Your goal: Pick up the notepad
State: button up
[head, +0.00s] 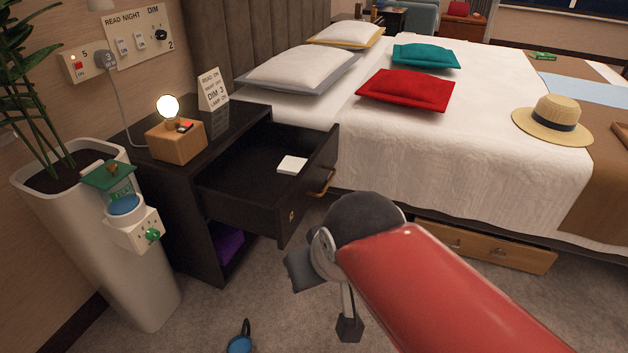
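A small white square pad, which looks like the notepad (292,165), lies flat in the pulled-out drawer (250,212) of the black nightstand (213,130). It lies toward the drawer's far right side, and nothing covers it. My red arm reaches in from the lower right. Its dark grey end with my gripper (349,326) hangs over the carpet, in front of and to the right of the drawer, apart from the notepad. The arm hides much of the gripper, and I cannot make out both fingers. I see nothing held.
A lit lamp on a wooden block (176,140) and a sign card (213,90) stand on the nightstand. A white planter (105,235) stands at left. The bed (440,140) is at right, with a wooden drawer (490,246) beneath. A blue object (240,344) lies on the carpet.

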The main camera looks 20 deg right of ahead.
aim_at(292, 166)
jog(key=i+l+u, duration=0.15)
jog(key=u, duration=0.35)
jog(key=l+u, duration=0.3)
jog(key=u, duration=0.2)
jog(key=i+l+u, duration=0.15)
jog(key=l, duration=0.65)
jog(key=i+l+u, duration=0.15)
jog(key=l, duration=0.6)
jog(key=l+u, duration=0.15)
jog(key=l, duration=0.65)
